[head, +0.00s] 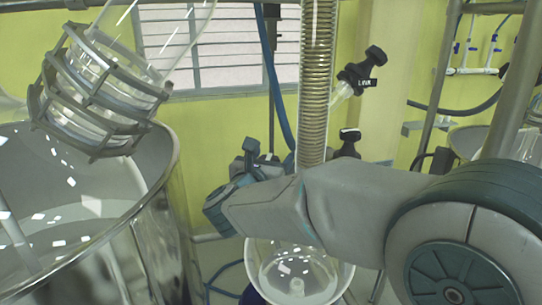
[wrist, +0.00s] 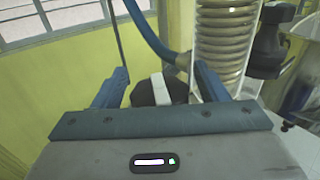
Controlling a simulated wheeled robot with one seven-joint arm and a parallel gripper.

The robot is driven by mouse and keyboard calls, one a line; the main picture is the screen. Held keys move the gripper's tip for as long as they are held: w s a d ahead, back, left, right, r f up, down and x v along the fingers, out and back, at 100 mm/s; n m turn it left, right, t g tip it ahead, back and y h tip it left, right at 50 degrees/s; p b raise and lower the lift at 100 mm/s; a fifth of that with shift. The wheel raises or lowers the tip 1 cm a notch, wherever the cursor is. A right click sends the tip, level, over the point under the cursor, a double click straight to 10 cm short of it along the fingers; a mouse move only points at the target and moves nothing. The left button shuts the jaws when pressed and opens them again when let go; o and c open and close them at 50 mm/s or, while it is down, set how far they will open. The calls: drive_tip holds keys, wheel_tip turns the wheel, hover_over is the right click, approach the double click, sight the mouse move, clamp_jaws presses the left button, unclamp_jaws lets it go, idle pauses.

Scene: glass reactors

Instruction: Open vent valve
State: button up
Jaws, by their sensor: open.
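My gripper (wrist: 158,88) is open, its two blue fingers either side of a dark rounded valve knob (wrist: 152,92) with a white strip on top. The knob appears beyond or between the fingers; I cannot tell whether they touch it. In the head view my gripper (head: 248,168) is left of the coiled glass column, with a dark knob (head: 251,144) beside it, partly hidden. Another black valve (head: 363,72) with a white label sticks out right of the column. A black knob with a white top (head: 349,139) sits below it.
The coiled glass column (head: 316,80) stands upright close to my gripper and also shows in the wrist view (wrist: 226,40). A blue hose (wrist: 150,38) runs beside it. A large glass vessel (head: 165,190) stands at left. A round glass flask (head: 310,275) is below my arm.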

drive_tip(key=c, duration=1)
drive_tip(key=b, duration=0.2)
drive_tip(key=shift+f+n+y+b, duration=0.25)
drive_tip(key=shift+n+y+b, duration=0.05)
drive_tip(key=shift+y+b, duration=0.1)
drive_tip(key=shift+y+b, duration=0.3)
drive_tip(key=shift+b, duration=0.25)
drive_tip(key=n+y+b, duration=0.1)
drive_tip(key=b, duration=0.1)
drive_tip(key=n+t+y+b, duration=0.1)
drive_tip(key=b, duration=0.1)
drive_tip(key=shift+a+f+y+b, duration=0.2)
drive_tip(key=shift+y+b, duration=0.1)
drive_tip(key=shift+b, duration=0.1)
drive_tip(key=n+y+b, duration=0.1)
drive_tip(key=y+b, duration=0.1)
drive_tip(key=b, duration=0.1)
drive_tip(key=n+y+b, duration=0.1)
drive_tip(key=y+b, duration=0.1)
drive_tip(key=b, duration=0.2)
drive_tip(key=n+y+b, duration=0.2)
drive_tip(key=b, duration=0.1)
drive_tip(key=shift+a+r+g+b, duration=0.2)
drive_tip(key=shift+a+g+b, duration=0.1)
drive_tip(key=shift+a, duration=0.05)
drive_tip(key=shift+y, duration=0.4)
drive_tip(key=shift+d+n+y+b, duration=0.1)
drive_tip(key=shift+n+y+b, duration=0.35)
drive_tip(key=shift+b, duration=0.55)
